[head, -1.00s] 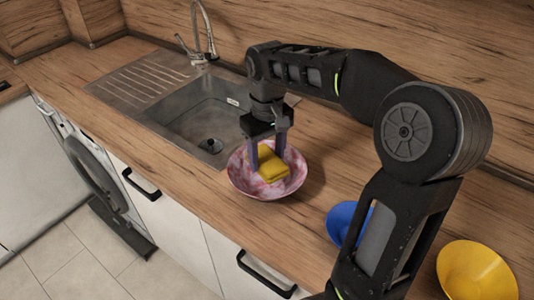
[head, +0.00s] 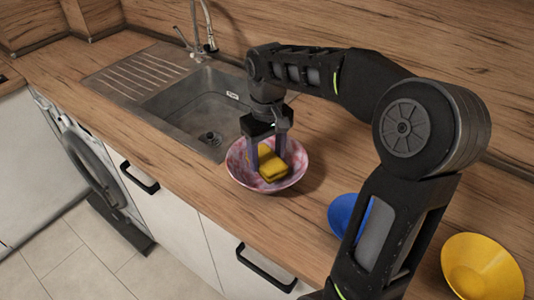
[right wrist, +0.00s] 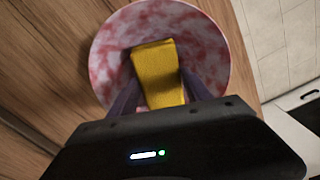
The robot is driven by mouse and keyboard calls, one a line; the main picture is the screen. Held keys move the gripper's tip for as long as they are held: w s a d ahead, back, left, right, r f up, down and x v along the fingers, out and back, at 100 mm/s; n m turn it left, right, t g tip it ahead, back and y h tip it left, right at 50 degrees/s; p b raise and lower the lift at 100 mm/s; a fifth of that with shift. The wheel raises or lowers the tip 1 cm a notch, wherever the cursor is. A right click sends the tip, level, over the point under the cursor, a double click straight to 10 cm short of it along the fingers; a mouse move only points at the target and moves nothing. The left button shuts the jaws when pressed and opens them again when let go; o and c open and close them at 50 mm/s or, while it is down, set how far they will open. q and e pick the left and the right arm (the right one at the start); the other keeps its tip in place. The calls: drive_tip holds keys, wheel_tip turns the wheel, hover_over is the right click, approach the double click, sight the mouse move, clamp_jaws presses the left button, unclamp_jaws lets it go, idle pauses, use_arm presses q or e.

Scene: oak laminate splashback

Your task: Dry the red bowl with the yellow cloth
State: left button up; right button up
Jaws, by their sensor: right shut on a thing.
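The red bowl (head: 238,165), mottled red and white, stands upright on the wooden counter just in front of the sink. It also shows in the right wrist view (right wrist: 205,50). The folded yellow cloth (head: 272,168) is inside the bowl; in the right wrist view the cloth (right wrist: 157,72) lies between my fingers. My right gripper (head: 267,160) points down into the bowl and is shut on the cloth. Whether the cloth presses on the bowl's inner surface is hard to tell. My left gripper is not in view.
A steel sink (head: 190,105) with a tap (head: 207,30) and ribbed drainer lies behind and left of the bowl. A blue bowl (head: 343,212), partly hidden by my right arm, and a yellow bowl (head: 480,268) stand to the right. The counter's front edge is close to the red bowl.

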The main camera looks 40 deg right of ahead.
drive_tip(key=shift+f+b, duration=0.35)
drive_tip(key=shift+f, duration=0.25)
drive_tip(key=shift+a, duration=0.1)
drive_tip(key=shift+a, duration=0.45)
drive_tip(key=shift+d+r+p, duration=0.2)
drive_tip(key=shift+d+p, duration=0.2)
drive_tip(key=shift+d, duration=0.65)
